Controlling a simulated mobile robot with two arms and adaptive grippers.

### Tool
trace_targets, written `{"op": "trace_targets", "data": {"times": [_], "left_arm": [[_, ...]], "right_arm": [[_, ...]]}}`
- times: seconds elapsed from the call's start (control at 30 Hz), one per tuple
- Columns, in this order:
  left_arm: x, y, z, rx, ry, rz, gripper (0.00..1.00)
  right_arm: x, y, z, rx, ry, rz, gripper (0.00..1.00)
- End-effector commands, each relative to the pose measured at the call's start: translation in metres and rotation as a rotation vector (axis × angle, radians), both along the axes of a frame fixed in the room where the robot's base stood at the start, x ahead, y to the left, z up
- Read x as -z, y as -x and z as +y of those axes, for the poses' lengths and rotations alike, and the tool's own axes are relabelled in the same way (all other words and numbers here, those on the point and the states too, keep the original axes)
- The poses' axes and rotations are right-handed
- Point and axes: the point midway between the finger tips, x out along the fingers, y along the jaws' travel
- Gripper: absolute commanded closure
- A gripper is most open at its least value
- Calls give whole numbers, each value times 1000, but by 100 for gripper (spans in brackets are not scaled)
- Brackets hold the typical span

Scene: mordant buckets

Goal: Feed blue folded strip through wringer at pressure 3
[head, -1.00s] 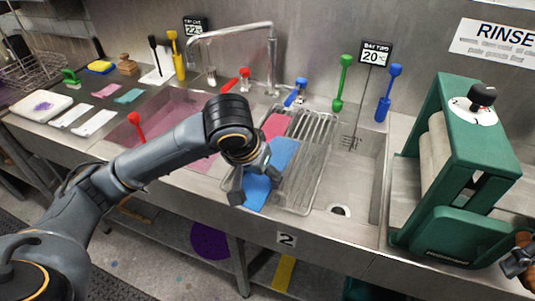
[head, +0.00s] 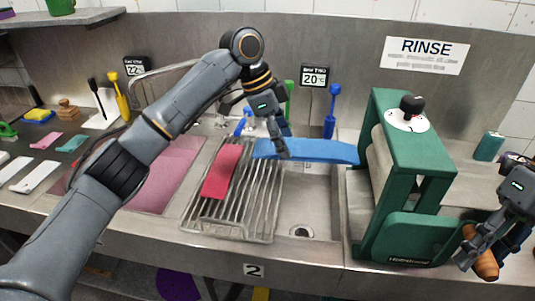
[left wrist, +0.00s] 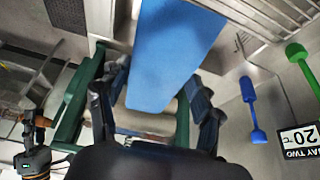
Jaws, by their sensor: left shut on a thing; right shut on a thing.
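The blue folded strip (head: 322,150) is held out flat above the sink, its right end close to the wringer (head: 419,160). I cannot tell whether it touches the rollers. My left gripper (head: 282,146) is shut on the strip's left part. The strip (left wrist: 165,60) also fills the middle of the left wrist view, with the rollers beyond its end. The wringer is green with a white pressure dial (head: 403,121) and black knob on top; its setting is too small to read. My right gripper (head: 478,250) is shut on the brown crank handle (head: 485,264) at the wringer's right.
A red folded strip (head: 221,171) lies on the wire rack (head: 265,215) over the sink. The pink-filled basin (head: 165,172) is left of it. A blue plunger-like tool (head: 331,112) stands behind the sink. A teal can (head: 489,146) stands right of the wringer.

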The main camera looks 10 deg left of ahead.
Motion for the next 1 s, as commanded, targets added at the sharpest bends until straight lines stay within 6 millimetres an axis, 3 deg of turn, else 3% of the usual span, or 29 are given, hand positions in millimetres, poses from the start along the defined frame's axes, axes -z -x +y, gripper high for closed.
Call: {"op": "trace_targets", "data": {"times": [0.6,1.0], "left_arm": [[-7,-4,-6,67,5,1,69],[17,-4,-19,67,4,1,69]], "right_arm": [[1,1,0,0,1,2,92],[1,1,0,-1,1,3,92]]}}
